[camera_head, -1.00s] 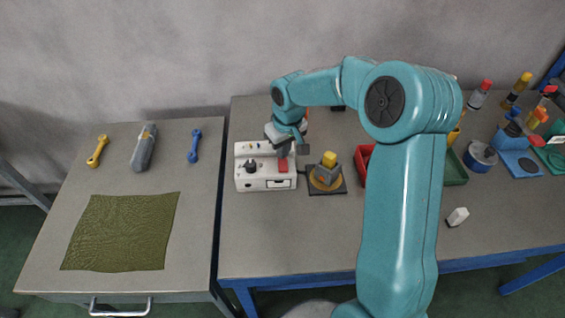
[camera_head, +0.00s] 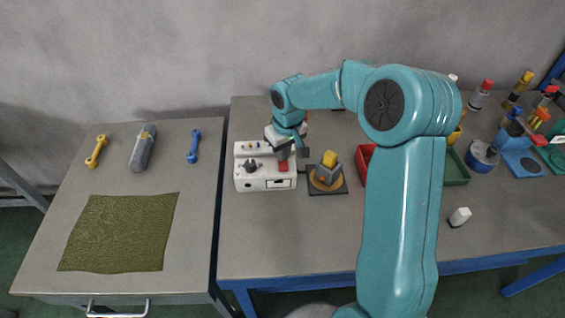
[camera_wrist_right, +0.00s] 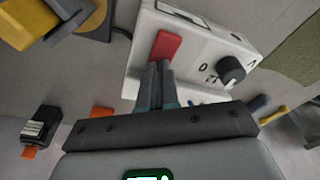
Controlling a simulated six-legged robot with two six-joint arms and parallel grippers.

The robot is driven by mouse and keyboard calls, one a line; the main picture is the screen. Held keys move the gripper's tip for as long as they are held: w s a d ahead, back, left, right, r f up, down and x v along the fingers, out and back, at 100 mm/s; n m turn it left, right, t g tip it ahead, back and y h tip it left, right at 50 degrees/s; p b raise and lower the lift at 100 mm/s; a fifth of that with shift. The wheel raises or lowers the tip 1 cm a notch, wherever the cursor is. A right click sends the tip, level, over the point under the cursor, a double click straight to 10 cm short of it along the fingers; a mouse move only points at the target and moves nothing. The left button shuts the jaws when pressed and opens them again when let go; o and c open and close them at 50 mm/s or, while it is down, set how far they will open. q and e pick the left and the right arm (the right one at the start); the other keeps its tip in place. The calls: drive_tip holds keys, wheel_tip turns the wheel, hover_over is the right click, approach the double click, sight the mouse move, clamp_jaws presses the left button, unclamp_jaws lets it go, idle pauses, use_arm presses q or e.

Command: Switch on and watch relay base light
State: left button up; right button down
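A white control box (camera_head: 249,184) stands at the left end of the right-hand table. It carries a black knob (camera_head: 251,166) and a red button (camera_head: 283,167). Beside it, a grey block with a yellow top (camera_head: 328,160) sits on a round tan disc over a dark square plate (camera_head: 341,188). A small orange spot (camera_head: 321,178) shows on the block; I cannot tell if it is lit. My right gripper (camera_head: 284,158) is at the red button, fingers together and empty. In the wrist view, its fingertips (camera_wrist_right: 159,64) overlap the button's near edge (camera_wrist_right: 166,45); contact is unclear. My left gripper is out of view.
A red bin (camera_head: 363,158) is partly hidden behind my right arm. A white block (camera_head: 460,216), a blue tin (camera_head: 482,156) and several bottles are on the right.

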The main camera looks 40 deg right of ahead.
drive_tip(key=shift+s, duration=0.1)
wheel_tip(320, 180, up, 7)
drive_tip(key=p, duration=0.5)
drive_tip(key=shift+f, duration=0.1)
idle(0.3)
idle(0.3)
